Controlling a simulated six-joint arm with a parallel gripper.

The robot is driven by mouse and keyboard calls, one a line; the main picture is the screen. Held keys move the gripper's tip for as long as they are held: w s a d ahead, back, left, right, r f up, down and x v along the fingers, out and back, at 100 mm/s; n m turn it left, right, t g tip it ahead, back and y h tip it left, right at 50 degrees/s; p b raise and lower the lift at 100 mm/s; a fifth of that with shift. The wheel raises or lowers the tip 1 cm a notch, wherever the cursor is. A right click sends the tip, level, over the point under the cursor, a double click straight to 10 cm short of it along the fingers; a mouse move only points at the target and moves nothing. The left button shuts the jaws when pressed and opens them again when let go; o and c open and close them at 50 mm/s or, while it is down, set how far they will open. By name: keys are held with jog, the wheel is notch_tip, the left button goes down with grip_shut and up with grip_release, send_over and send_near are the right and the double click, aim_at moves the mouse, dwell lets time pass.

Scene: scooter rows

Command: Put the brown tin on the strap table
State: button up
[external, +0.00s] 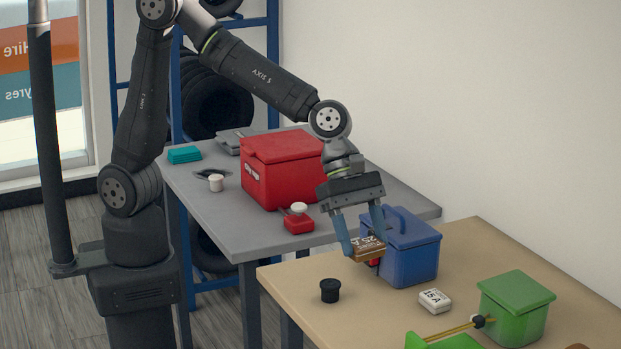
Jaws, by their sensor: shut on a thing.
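My gripper (366,245) is shut on the brown tin (369,251), which has a dark label with pale print. It holds the tin in front of the blue lidded box (412,255), over the tan table (385,321); whether the tin touches anything below cannot be told. A small red part shows just under the tin. No label marks either table as the strap table. A yellow strap-like strip (450,331) with a black end lies on the tan table between two green things.
The tan table also bears a black pot (330,290), a white box (434,301) and a green box (516,308). The grey table (233,238) bears a red box (283,172), a small red item (299,222), a white cup (216,182) and a teal block (184,154).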

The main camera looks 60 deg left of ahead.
jog(key=s+d, duration=0.2)
jog(key=s, duration=0.1)
send_over(405, 330)
jog(key=a, duration=0.2)
jog(key=shift+m, duration=0.4)
notch_tip(405, 330, down, 12)
jog(key=shift+a+f, duration=0.1)
jog(key=shift+f, duration=1.9)
jog(key=shift+f, duration=0.1)
jog(key=o, duration=1)
